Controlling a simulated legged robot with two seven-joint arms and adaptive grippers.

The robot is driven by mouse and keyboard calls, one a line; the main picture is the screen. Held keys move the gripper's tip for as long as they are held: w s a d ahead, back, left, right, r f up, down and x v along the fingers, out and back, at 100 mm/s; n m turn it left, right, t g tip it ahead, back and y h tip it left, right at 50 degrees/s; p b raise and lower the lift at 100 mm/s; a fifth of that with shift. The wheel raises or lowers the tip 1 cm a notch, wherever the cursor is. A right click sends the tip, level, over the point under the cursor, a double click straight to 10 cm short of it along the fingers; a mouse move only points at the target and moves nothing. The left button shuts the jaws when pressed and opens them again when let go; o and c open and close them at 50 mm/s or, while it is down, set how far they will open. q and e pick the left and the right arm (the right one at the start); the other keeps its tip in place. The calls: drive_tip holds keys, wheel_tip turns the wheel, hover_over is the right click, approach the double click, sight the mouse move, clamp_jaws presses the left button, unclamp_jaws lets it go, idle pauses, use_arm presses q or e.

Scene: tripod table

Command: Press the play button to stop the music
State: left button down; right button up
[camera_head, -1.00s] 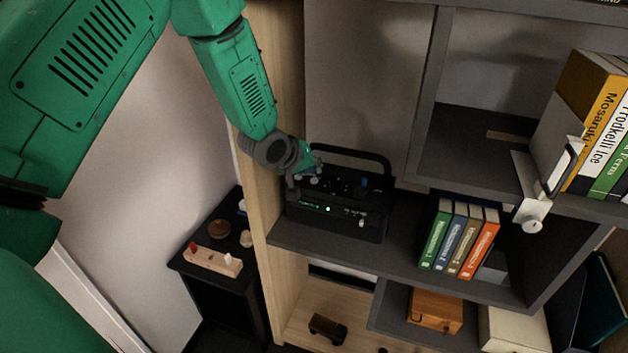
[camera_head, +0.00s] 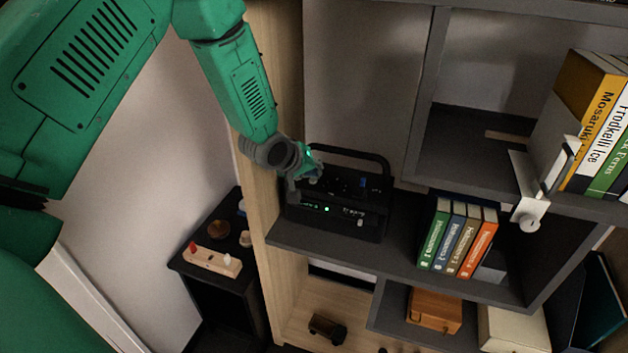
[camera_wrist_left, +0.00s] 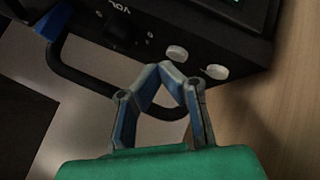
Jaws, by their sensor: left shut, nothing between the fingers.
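The black music player (camera_head: 346,202) stands on the grey shelf, with a carrying handle (camera_head: 350,153) on top and a green light on its front. My left gripper (camera_head: 312,176) is at the left part of its top face, near the buttons. In the left wrist view the fingers of the gripper (camera_wrist_left: 172,72) meet at their tips and hold nothing. The tips are close to two round pale buttons (camera_wrist_left: 196,62) on the black top (camera_wrist_left: 128,28); I cannot tell whether they touch. Which button is the play button is not readable. My right gripper is not in view.
Several upright books (camera_head: 458,235) stand to the right of the player on the same shelf (camera_head: 335,253). A wooden side panel (camera_head: 285,215) stands close on the left. A white lamp-like fitting (camera_head: 530,205) hangs at the right. A small black table (camera_head: 215,265) is at the lower left.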

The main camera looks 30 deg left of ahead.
sight(312, 180)
use_arm(q)
drive_tip(key=shift+a+f, duration=0.1)
drive_tip(key=shift+f, duration=0.05)
idle(0.3)
drive_tip(key=shift+f, duration=0.4)
drive_tip(key=shift+r, duration=0.1)
idle(0.4)
drive_tip(key=shift+a+r+p, duration=0.15)
drive_tip(key=shift+r+p, duration=0.55)
drive_tip(key=shift+r, duration=0.1)
wheel_tip(312, 180, up, 5)
drive_tip(key=p, duration=0.4)
drive_tip(key=shift+f, duration=0.1)
idle(0.6)
